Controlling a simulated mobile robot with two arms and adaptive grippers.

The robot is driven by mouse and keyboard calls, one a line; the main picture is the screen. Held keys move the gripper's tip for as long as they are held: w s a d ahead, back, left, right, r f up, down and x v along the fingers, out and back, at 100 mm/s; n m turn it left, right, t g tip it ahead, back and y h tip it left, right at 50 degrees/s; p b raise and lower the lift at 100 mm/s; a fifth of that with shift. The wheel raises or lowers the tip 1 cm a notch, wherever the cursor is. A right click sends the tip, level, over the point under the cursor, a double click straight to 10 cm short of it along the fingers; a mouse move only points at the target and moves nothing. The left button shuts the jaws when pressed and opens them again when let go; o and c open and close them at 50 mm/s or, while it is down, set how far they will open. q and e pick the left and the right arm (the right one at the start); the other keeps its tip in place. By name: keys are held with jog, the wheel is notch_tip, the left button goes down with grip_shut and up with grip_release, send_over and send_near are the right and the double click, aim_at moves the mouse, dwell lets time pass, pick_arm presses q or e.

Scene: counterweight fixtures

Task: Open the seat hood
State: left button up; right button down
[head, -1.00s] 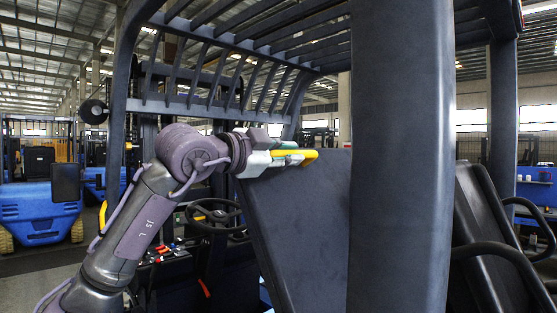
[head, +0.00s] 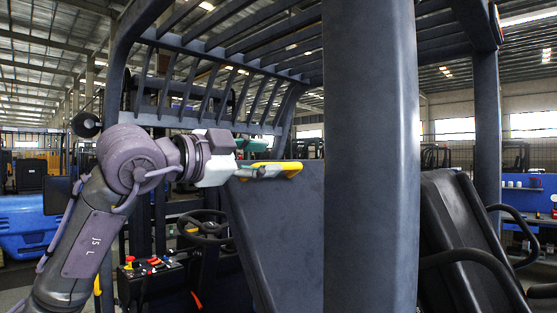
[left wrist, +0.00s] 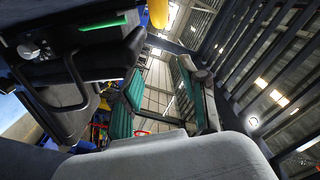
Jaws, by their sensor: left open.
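The seat hood, a flat dark grey panel (head: 285,235), stands steeply raised behind the thick front pillar in the head view. A yellow part (head: 285,168) lies at its top edge. My left gripper (head: 262,160) is at that edge, next to the yellow part, with its jaws open. One teal-padded finger shows above the yellow part; whether the fingers touch it I cannot tell. In the left wrist view the two teal fingers (left wrist: 160,78) are spread apart with nothing between them. A yellow piece (left wrist: 158,12) shows beyond them at the top. My right gripper is not in view.
The thick dark pillar (head: 370,160) covers the hood's right part. The slatted overhead guard (head: 220,50) is above my arm. A steering wheel (head: 203,226) and control levers (head: 150,262) lie below it. A black seat-like part with rails (head: 465,240) is at right.

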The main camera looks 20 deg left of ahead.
pick_arm(q)
jog(key=v, duration=0.5)
jog(key=shift+d, duration=0.1)
jog(key=shift+d, duration=0.15)
